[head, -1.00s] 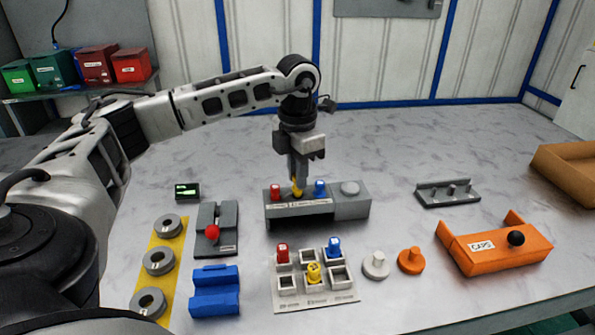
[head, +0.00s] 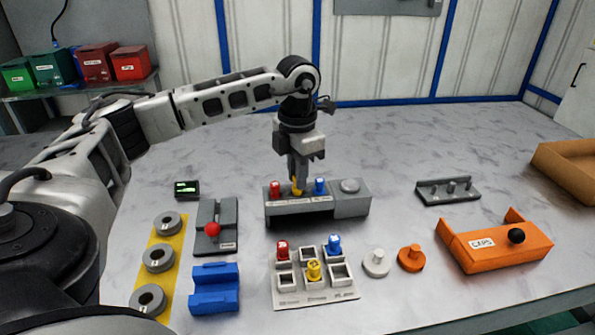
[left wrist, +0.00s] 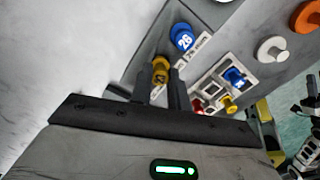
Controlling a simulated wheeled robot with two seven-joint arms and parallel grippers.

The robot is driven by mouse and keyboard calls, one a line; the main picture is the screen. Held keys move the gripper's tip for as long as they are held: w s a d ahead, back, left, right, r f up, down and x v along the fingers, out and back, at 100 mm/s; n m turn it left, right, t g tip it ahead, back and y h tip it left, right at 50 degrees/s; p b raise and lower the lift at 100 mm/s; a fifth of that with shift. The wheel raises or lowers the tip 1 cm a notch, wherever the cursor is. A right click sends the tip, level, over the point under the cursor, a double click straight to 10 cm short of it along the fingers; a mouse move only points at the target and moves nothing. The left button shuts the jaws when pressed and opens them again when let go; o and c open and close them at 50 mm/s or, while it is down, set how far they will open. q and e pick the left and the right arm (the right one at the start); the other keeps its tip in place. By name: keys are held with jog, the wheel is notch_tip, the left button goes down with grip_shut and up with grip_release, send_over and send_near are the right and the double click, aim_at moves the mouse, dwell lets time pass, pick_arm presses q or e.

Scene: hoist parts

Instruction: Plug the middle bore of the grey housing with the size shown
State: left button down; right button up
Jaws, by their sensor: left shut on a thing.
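The grey housing (head: 350,208) stands mid-table with a red plug (head: 275,190) in its left bore and a blue plug (head: 320,187) in its right bore. My left gripper (head: 298,182) points down over the middle bore, shut on a yellow plug (head: 298,189). In the left wrist view the yellow plug (left wrist: 160,70) is between the fingertips, beside the blue plug marked 26 (left wrist: 183,38). The plug is at the middle bore; its lower end is hidden, so I cannot tell how deep it sits. A small display (head: 187,189) shows green characters too small to read. My right gripper is out of view.
A white tray (head: 315,298) in front holds red, blue and yellow plugs, with some empty sockets. A blue block (head: 215,290), a grey base with a red knob (head: 213,229), white and orange caps, and an orange CAPS holder (head: 480,262) stand around. The table behind the housing is clear.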

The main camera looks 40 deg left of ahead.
pick_arm(q)
jog(key=shift+f, duration=0.25)
jog(key=shift+f, duration=0.25)
jog(key=shift+f, duration=0.1)
dwell(1.2)
dwell(0.8)
jog(key=shift+f, duration=0.1)
dwell(0.8)
jog(key=c, duration=1.3)
grip_release()
jog(key=shift+o, duration=0.2)
jog(key=shift+r+p, duration=3)
jog(key=shift+r, duration=0.55)
